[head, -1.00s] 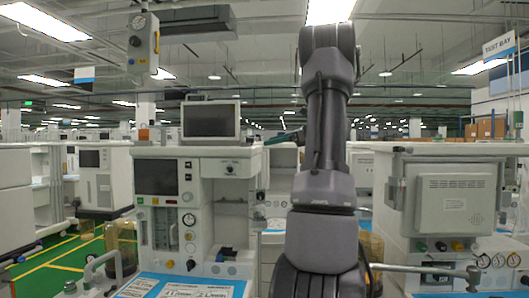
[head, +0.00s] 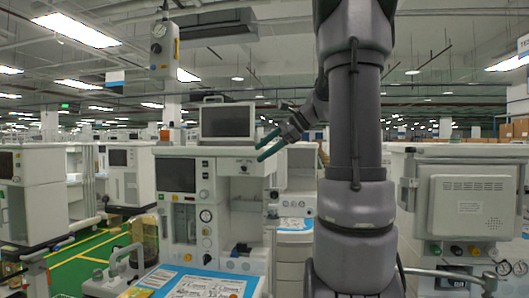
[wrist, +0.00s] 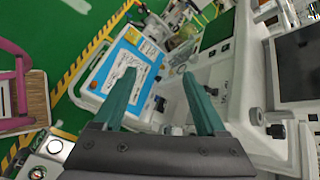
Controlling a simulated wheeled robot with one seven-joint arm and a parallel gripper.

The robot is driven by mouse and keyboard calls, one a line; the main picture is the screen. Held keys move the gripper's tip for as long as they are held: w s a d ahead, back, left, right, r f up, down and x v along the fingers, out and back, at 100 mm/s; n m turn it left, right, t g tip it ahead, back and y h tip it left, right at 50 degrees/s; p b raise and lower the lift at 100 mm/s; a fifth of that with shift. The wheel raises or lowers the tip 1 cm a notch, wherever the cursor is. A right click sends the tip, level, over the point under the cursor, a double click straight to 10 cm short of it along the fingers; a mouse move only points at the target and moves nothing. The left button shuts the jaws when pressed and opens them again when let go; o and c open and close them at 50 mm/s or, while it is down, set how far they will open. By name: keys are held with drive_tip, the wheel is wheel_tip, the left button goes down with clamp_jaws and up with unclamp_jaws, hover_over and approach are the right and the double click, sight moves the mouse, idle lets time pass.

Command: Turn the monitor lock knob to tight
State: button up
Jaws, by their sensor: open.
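The monitor (head: 227,120) stands on top of the anaesthesia cart (head: 178,205) and shows partly at the right edge of the wrist view (wrist: 300,58). A small dark knob (head: 243,168) is on the white front below the monitor. In the wrist view a black knob (wrist: 277,131) is right of my fingers; I take it for the lock knob, but its setting is unclear. My gripper (head: 260,151) has teal fingers, spread and empty, just right of the monitor in the head view. In the wrist view my gripper (wrist: 158,73) is apart from the knob.
A blue-edged work surface with printed sheets (head: 200,285) is at the cart's front. Another cart with a light grey panel (head: 470,215) stands right, with a rail below it.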

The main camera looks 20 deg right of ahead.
drive_tip(key=shift+s+a+f+n, duration=0.2)
drive_tip(key=shift+s+a+n, duration=0.2)
drive_tip(key=shift+s+a, duration=0.25)
drive_tip(key=s+a+f+n+h, duration=0.3)
drive_tip(key=s+a+n, duration=0.2)
drive_tip(key=s+n, duration=0.2)
drive_tip(key=s+a+f+n+h, duration=0.3)
drive_tip(key=s+a+n, duration=0.2)
drive_tip(key=s, duration=0.6)
drive_tip(key=shift+s+f+n, duration=0.2)
drive_tip(key=shift+f+n, duration=0.15)
drive_tip(key=shift+n, duration=0.65)
drive_tip(key=shift+d, duration=0.1)
